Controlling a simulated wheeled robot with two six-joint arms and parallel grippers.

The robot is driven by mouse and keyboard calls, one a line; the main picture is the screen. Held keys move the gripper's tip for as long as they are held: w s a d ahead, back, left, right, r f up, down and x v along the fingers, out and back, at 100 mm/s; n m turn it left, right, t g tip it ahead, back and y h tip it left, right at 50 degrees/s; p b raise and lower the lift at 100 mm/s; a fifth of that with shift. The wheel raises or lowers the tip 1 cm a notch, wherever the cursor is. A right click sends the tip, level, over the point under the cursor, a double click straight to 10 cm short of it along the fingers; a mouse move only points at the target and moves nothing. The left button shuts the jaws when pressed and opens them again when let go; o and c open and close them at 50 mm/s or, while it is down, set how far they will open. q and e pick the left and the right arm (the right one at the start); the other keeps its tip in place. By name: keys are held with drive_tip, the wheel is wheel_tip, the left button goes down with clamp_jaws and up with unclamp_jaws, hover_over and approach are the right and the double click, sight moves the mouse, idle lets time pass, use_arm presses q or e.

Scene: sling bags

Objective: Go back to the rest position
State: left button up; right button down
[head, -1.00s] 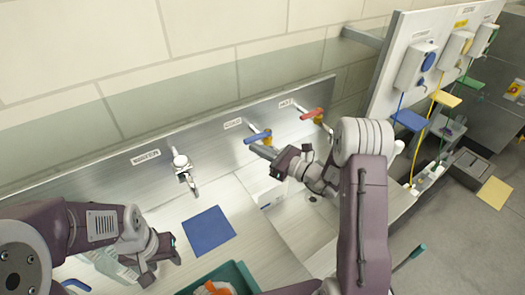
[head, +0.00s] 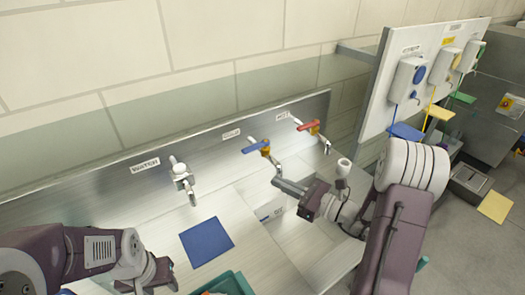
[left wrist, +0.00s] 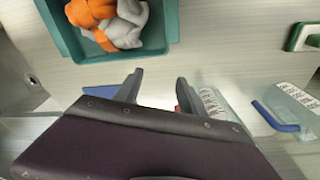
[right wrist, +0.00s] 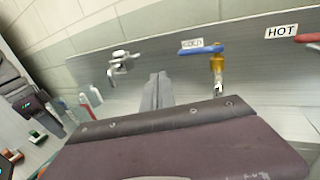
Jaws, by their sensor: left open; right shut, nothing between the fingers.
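My left gripper (head: 150,280) is at the lower left of the head view, above the counter. In the left wrist view its two fingers (left wrist: 158,92) stand apart with nothing between them. My right gripper (head: 296,192) is in front of the cold tap, over the sink area. In the right wrist view its fingers (right wrist: 158,92) are together and hold nothing. The blue-handled cold tap (head: 257,147) and the red-handled hot tap (head: 308,126) are on the steel back panel. Any gap between the right gripper and the cold tap's spout is hard to judge.
A blue square mat (head: 206,242) lies on the counter. A teal tray (left wrist: 108,48) holds an orange and grey cloth-like bundle (left wrist: 112,20). Another tap (head: 181,177) is on the left of the panel. Dispensers (head: 410,82) hang on a white board at the right.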

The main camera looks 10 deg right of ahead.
drive_tip(key=s+a+r+n+g+y, duration=0.2)
drive_tip(key=s+a+n+g, duration=0.15)
drive_tip(key=a, duration=0.25)
drive_tip(key=s+a+r+n+g+y, duration=0.2)
drive_tip(key=a+n+g, duration=0.15)
drive_tip(key=a, duration=0.35)
drive_tip(key=s+a+f+n+g+h, duration=0.2)
drive_tip(key=s+f+n+g, duration=0.15)
drive_tip(key=s, duration=0.35)
drive_tip(key=s+a+f+n+g+h, duration=0.2)
drive_tip(key=s+a+f+n+g, duration=0.1)
drive_tip(key=s+n+g, duration=0.25)
drive_tip(key=s+d+f+n+h, duration=0.5)
drive_tip(key=d+f+n+h, duration=0.15)
drive_tip(key=d, duration=0.25)
drive_tip(key=w+d+f+n+t+h, duration=0.3)
drive_tip(key=w+d+n+h, duration=0.1)
drive_tip(key=w+d, duration=0.3)
drive_tip(key=shift+d+f+n+t+h, duration=0.2)
drive_tip(key=shift+d+n+t+h, duration=0.35)
drive_tip(key=shift+d, duration=0.6)
